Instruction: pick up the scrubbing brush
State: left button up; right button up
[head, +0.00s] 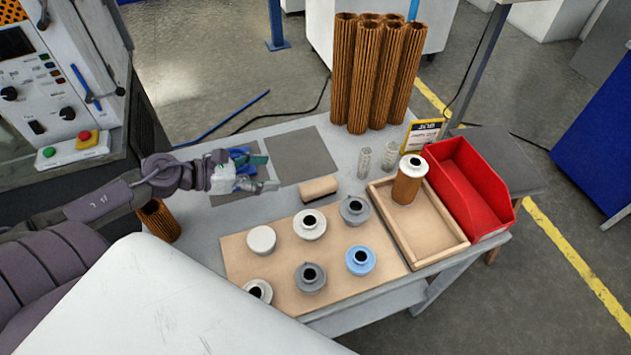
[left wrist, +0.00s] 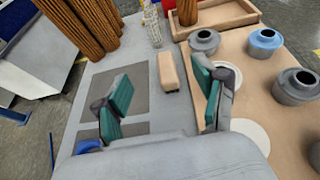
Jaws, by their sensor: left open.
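The scrubbing brush (head: 319,189) appears to be the tan, rounded block lying on the grey table, just behind the tan board; no bristles show. In the left wrist view the brush (left wrist: 168,72) lies ahead, between the lines of the two fingers and beyond them. My left gripper (head: 265,173) is open and empty, to the left of the brush and apart from it, over the grey mats. Its teal finger pads also show in the left wrist view (left wrist: 168,100). My right gripper is not in view.
Several filter housings stand on the tan board (head: 235,275). A wooden tray (head: 440,245) holds a capped cartridge (head: 408,180). A red bin (head: 470,190) is at the right. Tall brown cartridges (head: 375,75) and clear vials (head: 364,162) stand behind. A blue item (head: 238,156) lies by my left gripper.

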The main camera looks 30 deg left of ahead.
pick_arm(q)
jog(key=b, duration=0.5)
send_near(315, 185)
notch_tip(315, 185, up, 2)
jog(key=s+a, duration=0.2)
jog(key=shift+d+f+b, duration=0.15)
jog(key=shift+f+b, duration=0.35)
jog(key=shift+f, duration=0.15)
jog(key=shift+w+d+f, duration=0.15)
jog(key=shift+w+d, duration=0.2)
jog(key=shift+w, duration=0.05)
jog(key=p+x, duration=0.1)
jog(key=x, duration=0.6)
jog(key=p+x, duration=0.2)
jog(key=x, duration=0.3)
jog(key=shift+w+d, duration=0.1)
jog(key=shift+w, duration=0.05)
jog(key=shift+w+d+f, duration=0.1)
jog(key=shift+d+f, duration=0.05)
jog(key=c, duration=1.2)
grip_shut()
